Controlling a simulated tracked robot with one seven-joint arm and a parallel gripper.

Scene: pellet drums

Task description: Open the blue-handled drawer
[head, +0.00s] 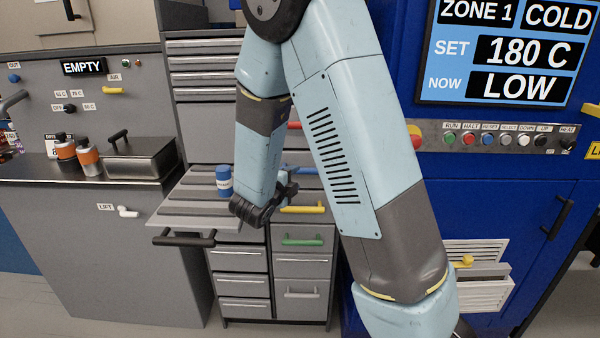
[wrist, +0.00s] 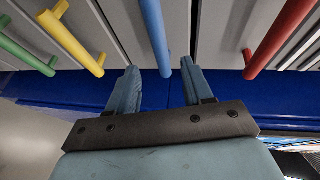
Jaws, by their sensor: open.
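The blue handle (head: 301,171) is on a grey drawer front in the middle cabinet, partly hidden behind my gripper (head: 286,186) in the head view. The drawer looks closed. In the wrist view the blue handle (wrist: 153,34) runs down from the top edge, and its lower end lies between the two fingertips of my gripper (wrist: 161,72). The fingers are open, one on each side of the bar, with a visible gap to it. I cannot tell how deep the bar sits between them.
A red handle (wrist: 278,36), yellow handle (wrist: 72,42) and green handle (wrist: 24,54) flank the blue one. A blue machine (head: 480,200) stands right.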

